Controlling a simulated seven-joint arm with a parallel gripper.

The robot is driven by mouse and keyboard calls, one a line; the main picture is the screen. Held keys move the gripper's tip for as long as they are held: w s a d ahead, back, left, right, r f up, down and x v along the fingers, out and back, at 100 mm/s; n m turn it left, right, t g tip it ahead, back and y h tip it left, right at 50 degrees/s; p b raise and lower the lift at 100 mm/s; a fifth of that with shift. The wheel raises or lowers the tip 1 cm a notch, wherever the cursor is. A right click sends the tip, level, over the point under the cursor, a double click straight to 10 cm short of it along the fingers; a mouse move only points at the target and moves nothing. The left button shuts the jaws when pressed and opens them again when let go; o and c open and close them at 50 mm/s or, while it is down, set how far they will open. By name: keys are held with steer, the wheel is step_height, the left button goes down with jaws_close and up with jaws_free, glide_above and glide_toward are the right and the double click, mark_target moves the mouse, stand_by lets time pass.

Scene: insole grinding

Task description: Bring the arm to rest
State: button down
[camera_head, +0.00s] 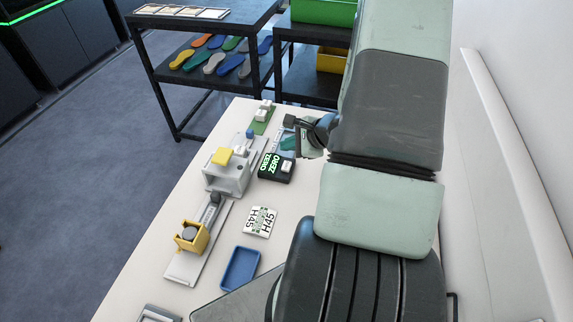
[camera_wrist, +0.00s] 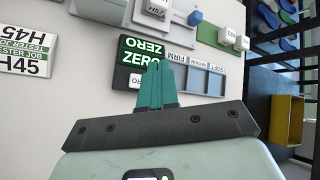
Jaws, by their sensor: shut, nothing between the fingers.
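My gripper shows in the wrist view (camera_wrist: 158,72) as two teal fingers pressed together, with nothing between them. The fingertips lie in front of the black box marked ZERO (camera_wrist: 130,58) and the sorting tray marked SOFT, MEDIUM and FIRM (camera_wrist: 213,82). I cannot tell the height above the table. In the head view my gripper (camera_head: 290,143) is small and partly hidden by my own wrist, just right of the black ZERO box (camera_head: 276,167). My arm fills the right half of that view.
A grey machine with a yellow part (camera_head: 228,178), a slide with a yellow holder (camera_head: 190,237), an H45 card (camera_head: 260,221) and a blue tray (camera_head: 240,268) stand on the white table (camera_head: 150,215). A black rack with insoles (camera_head: 190,85) stands behind. A wall is on the right.

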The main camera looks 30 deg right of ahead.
steer(key=shift+r, duration=0.15)
stand_by(0.7)
steer(key=a+r+n+g, duration=0.1)
steer(key=a+r+n, duration=0.35)
steer(key=r, duration=0.55)
steer(key=s+a+r+n, duration=0.1)
steer(key=a+r+n, duration=0.4)
steer(key=r, duration=0.4)
steer(key=a+r+n+g, duration=0.1)
steer(key=a+r+n, duration=0.2)
steer(key=r+n, duration=0.5)
steer(key=s+a+r+n+t+h, duration=0.1)
steer(key=s+r+n, duration=0.1)
steer(key=s+r, duration=0.35)
steer(key=s+a+r+n+t+h, duration=0.1)
steer(key=s+r+h, duration=0.15)
steer(key=r, duration=0.65)
steer(key=s+a+f+n+g, duration=0.1)
steer(key=s+a+f+g, duration=0.1)
steer(key=s+f, duration=0.5)
steer(key=s+a, duration=0.1)
steer(key=s, duration=0.2)
steer(key=shift+s+g+h, duration=0.3)
steer(key=shift+s+h, duration=0.05)
